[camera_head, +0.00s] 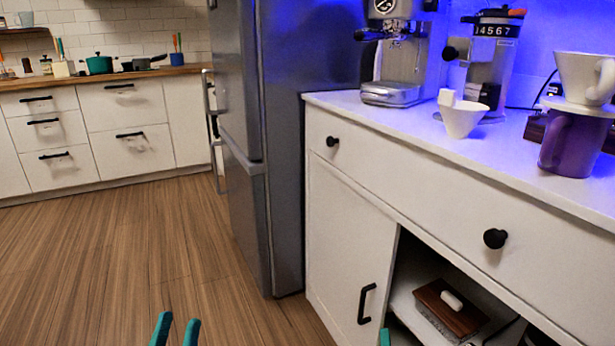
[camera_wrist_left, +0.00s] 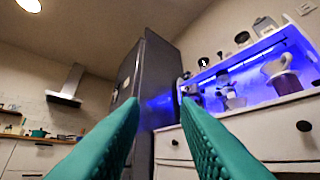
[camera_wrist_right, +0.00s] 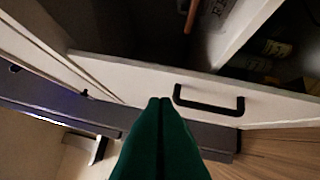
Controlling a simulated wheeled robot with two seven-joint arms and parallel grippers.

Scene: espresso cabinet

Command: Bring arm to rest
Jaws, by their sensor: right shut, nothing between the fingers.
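My left gripper (camera_head: 176,330) shows at the bottom of the head view, over the wooden floor and left of the cabinet. In the left wrist view its teal fingers (camera_wrist_left: 162,108) are apart with nothing between them. My right gripper shows in the head view only as a teal tip (camera_head: 385,338) at the bottom edge, in front of the cabinet (camera_head: 345,215). In the right wrist view its fingers (camera_wrist_right: 160,102) are shut together and empty. There they appear just beside the black door handle (camera_wrist_right: 208,103); whether they touch it I cannot tell.
The cabinet's lower right is open, with a brown wooden item (camera_head: 445,315) inside. On top stand an espresso machine (camera_head: 395,60), a grinder (camera_head: 490,65), a white dripper (camera_head: 462,118) and a purple mug (camera_head: 572,145). A grey fridge (camera_head: 285,130) stands left. The floor (camera_head: 100,260) is clear.

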